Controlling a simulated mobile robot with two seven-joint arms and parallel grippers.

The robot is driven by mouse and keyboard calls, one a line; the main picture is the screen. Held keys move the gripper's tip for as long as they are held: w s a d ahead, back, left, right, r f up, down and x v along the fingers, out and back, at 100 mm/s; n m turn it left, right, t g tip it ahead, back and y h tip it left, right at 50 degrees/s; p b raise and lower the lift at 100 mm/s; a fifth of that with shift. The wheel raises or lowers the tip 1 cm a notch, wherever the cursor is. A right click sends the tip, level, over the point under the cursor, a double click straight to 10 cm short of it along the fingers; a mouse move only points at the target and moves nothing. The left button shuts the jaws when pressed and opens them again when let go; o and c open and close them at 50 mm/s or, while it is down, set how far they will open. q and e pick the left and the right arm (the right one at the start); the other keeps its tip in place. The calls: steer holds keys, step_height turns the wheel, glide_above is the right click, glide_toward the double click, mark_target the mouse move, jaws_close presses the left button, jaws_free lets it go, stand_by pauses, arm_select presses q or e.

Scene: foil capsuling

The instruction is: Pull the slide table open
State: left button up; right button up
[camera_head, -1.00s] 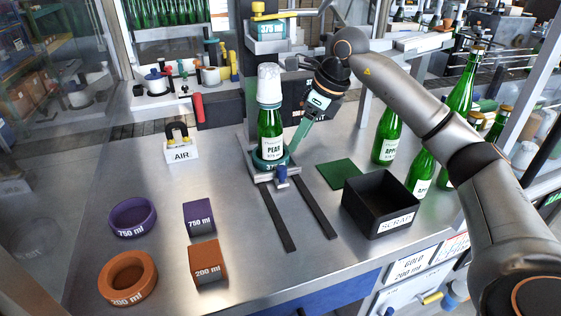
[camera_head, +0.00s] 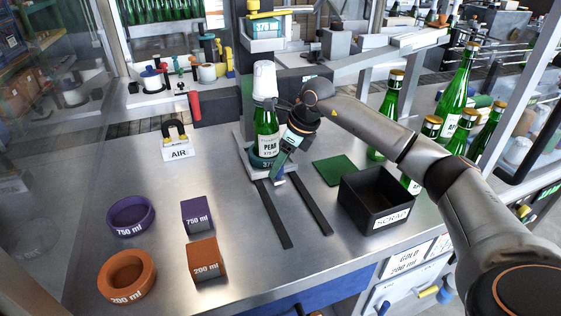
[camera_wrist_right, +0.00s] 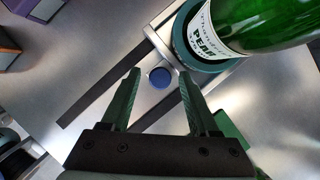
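The slide table (camera_head: 248,166) is a small metal plate at the back end of two dark rails (camera_head: 273,215). A green PEAR bottle (camera_head: 267,128) with a white capsule on top stands upright on it in a teal 375 ring (camera_head: 262,161). My right gripper (camera_head: 277,174) is open and empty, pointing down at the knob. It also shows in the wrist view (camera_wrist_right: 163,97). My left gripper is not in view.
A black SCRAP bin (camera_head: 376,200) and a green mat (camera_head: 333,171) lie right of the rails, with several green bottles beyond. Purple and orange rings and blocks sit at the left. The AIR stand (camera_head: 177,148) is behind them. The rails are clear in front.

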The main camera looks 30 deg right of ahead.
jaws_close()
stand_by(1.2)
